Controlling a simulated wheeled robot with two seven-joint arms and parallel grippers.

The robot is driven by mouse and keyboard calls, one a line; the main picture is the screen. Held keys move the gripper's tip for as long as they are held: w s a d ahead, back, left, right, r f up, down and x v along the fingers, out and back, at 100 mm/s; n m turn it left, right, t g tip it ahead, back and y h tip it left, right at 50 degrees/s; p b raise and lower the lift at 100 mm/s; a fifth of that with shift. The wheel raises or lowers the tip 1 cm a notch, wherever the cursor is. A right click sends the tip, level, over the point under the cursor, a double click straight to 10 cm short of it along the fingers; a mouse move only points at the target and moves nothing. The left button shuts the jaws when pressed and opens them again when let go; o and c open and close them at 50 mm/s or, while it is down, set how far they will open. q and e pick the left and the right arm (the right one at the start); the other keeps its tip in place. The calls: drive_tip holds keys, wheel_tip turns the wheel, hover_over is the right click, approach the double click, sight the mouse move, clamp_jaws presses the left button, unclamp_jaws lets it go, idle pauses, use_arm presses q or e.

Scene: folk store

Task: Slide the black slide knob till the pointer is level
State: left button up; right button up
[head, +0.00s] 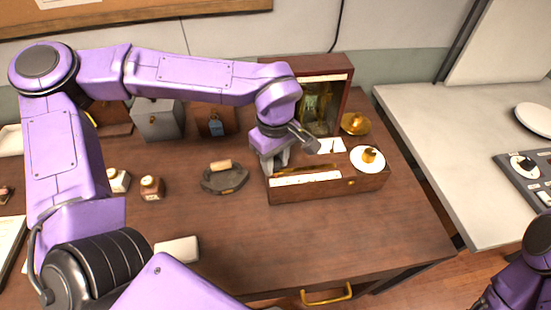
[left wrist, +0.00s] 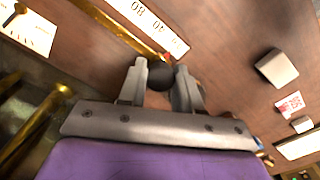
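The wooden scale box (head: 330,187) stands on the desk, with a glass-fronted upright case behind its base. My left gripper (head: 274,162) points down at the left end of the base. In the left wrist view the black slide knob (left wrist: 160,76) sits between the two fingertips of the left gripper (left wrist: 161,80), which appear closed on its sides. A brass bar (left wrist: 103,25) and a white numbered strip (left wrist: 150,22) run beside the knob. A white card with a dark pointer (left wrist: 18,12) shows at the upper left, its pointer slanted in this view. My right gripper is out of view.
A white pan with a brass weight (head: 368,160) and a brass pan (head: 355,124) stand at the box's right. A dark stone tool (head: 225,177), small bottles (head: 152,187) and a grey box (head: 158,120) lie to the left. The desk's front is mostly clear.

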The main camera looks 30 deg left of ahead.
use_arm(q)
drive_tip(key=shift+d, duration=0.1)
drive_tip(key=shift+w+d+r, duration=0.1)
drive_tip(key=shift+w+d, duration=0.2)
drive_tip(key=shift+w+d+p, duration=0.35)
drive_tip(key=shift+w+d, duration=0.2)
drive_tip(key=shift+d, duration=0.2)
drive_tip(key=o, duration=0.8)
drive_tip(key=shift+o, duration=0.2)
drive_tip(key=shift+s, duration=0.1)
wheel_tip(320, 180, up, 7)
drive_tip(key=p, duration=0.8)
drive_tip(key=shift+p, duration=0.4)
